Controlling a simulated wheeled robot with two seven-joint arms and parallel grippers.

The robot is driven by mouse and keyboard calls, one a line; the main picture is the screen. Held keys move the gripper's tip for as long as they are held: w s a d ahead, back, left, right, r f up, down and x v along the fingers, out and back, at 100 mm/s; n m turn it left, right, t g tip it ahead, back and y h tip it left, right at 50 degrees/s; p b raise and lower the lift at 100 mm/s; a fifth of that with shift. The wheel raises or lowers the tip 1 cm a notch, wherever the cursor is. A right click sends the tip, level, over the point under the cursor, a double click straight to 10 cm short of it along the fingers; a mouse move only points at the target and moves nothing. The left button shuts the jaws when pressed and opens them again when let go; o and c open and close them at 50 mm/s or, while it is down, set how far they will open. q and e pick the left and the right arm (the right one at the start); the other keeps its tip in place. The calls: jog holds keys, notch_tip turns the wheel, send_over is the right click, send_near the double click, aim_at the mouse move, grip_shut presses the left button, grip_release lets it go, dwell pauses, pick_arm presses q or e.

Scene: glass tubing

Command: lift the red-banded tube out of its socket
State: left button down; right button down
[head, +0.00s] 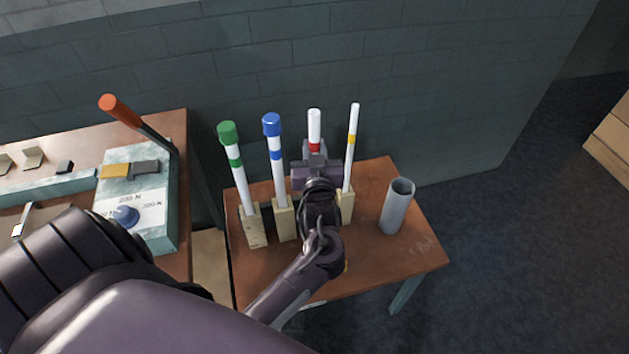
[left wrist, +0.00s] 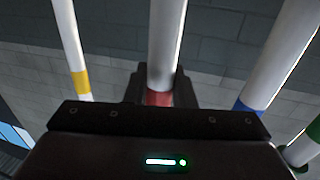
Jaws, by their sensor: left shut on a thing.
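The red-banded tube (head: 314,124) is white and stands upright between the blue-banded and yellow-banded tubes in the head view. My left gripper (head: 315,158) is shut on it at about the red band. In the left wrist view the tube (left wrist: 164,45) rises from between the jaws (left wrist: 160,95), its red band at jaw level. My gripper and arm hide the tube's lower part and its socket, so I cannot tell whether its foot is still seated. My right gripper is not in view.
Close by stand a green-capped tube (head: 235,165), a blue-capped tube (head: 275,165) and a yellow-banded tube (head: 352,145) in wooden blocks. A grey open cylinder (head: 396,208) stands at the right of the small table (head: 420,245). A bench with a red-handled lever (head: 120,110) is at left.

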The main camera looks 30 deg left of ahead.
pick_arm(q)
jog(key=shift+r, duration=0.15)
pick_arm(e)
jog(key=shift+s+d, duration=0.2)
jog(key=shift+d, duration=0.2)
pick_arm(q)
notch_tip(320, 180, up, 18)
jog(key=shift+r, duration=0.9)
jog(key=shift+r+p, duration=0.6)
jog(key=shift+p, duration=0.1)
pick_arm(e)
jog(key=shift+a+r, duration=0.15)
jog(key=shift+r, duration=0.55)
pick_arm(q)
jog(key=shift+f, duration=0.1)
